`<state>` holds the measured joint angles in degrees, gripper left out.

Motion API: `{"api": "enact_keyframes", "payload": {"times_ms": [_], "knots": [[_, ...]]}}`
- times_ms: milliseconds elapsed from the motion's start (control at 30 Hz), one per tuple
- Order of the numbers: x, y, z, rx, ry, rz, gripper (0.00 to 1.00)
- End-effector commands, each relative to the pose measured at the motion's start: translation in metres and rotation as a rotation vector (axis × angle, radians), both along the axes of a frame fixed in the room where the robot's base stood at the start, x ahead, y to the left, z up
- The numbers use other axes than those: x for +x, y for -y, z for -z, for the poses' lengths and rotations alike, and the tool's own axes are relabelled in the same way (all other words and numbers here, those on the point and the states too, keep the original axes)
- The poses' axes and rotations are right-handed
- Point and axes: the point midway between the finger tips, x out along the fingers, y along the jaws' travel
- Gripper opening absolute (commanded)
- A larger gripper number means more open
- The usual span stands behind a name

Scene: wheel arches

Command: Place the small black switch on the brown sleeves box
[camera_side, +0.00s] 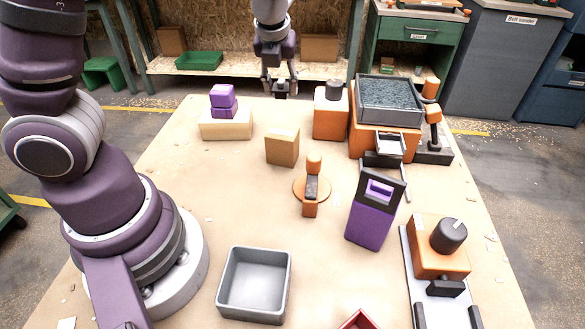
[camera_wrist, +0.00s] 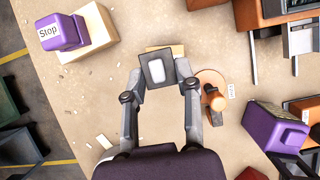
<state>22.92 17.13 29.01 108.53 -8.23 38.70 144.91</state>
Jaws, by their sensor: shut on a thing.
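My gripper (camera_side: 279,86) hangs above the far part of the table, pointing down. It is shut on the small black switch (camera_wrist: 146,78), a dark square with a pale rocker in the middle. In the side view the switch (camera_side: 280,94) is a small dark block between the fingertips. A small plain brown box (camera_side: 282,148), which looks like the sleeves box, stands on the table nearer the side camera than the gripper. In the wrist view the switch hides most of this box (camera_wrist: 178,50). No label on it can be read. The switch is held apart from it.
A purple stop button (camera_side: 223,100) on a pale base stands left of the box. An orange machine (camera_side: 330,120) and a grey tray of granules (camera_side: 389,98) stand right. An orange round stand (camera_side: 312,188), purple device (camera_side: 372,215) and empty grey bin (camera_side: 254,285) are nearer the side camera.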

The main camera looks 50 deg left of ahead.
Motion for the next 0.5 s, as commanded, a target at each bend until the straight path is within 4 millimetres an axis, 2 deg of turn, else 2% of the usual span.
{"api": "enact_keyframes", "payload": {"times_ms": [33, 300, 400, 500], "knots": [[-0.003, 0.0, 0.012, 0.002, -0.011, 0.002, 0.15], [-0.002, 0.0, 0.064, 0.001, -0.01, 0.001, 0.15], [-0.002, 0.0, 0.073, 0.0, -0.006, -0.001, 0.15], [-0.001, 0.0, 0.073, -0.001, -0.002, 0.0, 0.15]]}}
